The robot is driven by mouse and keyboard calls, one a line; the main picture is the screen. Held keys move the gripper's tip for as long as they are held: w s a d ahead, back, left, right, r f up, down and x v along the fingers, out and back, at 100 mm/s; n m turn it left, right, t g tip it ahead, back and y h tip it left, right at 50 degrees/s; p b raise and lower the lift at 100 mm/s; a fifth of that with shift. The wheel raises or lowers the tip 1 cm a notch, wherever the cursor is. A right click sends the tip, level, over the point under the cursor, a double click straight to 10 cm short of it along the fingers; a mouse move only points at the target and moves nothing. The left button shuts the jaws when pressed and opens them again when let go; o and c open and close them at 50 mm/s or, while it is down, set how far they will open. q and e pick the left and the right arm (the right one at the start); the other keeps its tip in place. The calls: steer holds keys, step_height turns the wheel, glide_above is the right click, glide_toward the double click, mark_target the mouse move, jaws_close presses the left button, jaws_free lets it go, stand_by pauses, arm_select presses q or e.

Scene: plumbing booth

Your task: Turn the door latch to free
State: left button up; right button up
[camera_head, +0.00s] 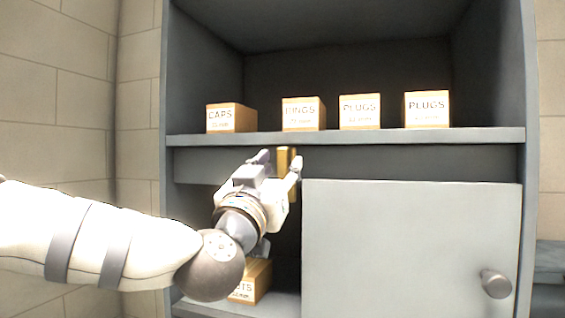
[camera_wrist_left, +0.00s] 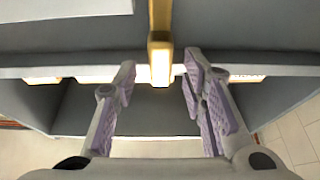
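The latch is a brass-yellow bar (camera_head: 284,160) standing upright on the grey rail under the cabinet shelf, at the upper left corner of the grey door (camera_head: 400,235). In the left wrist view the latch (camera_wrist_left: 160,52) comes down between my fingertips. My left gripper (camera_head: 280,163) is open with one finger on each side of the bar; in the wrist view (camera_wrist_left: 158,75) gaps show on both sides. My gripper hides the latch's lower left part in the head view. My right gripper is not in view.
The door has a round knob (camera_head: 496,284) at lower right. Several labelled boxes, such as one marked CAPS (camera_head: 220,121), stand on the shelf (camera_head: 350,138) above. Another box (camera_head: 258,280) sits in the open lower left compartment, partly behind my arm.

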mark_target(281, 163)
arm_select(q)
steer(key=x, duration=0.3)
steer(key=shift+w, duration=0.15)
jaws_close()
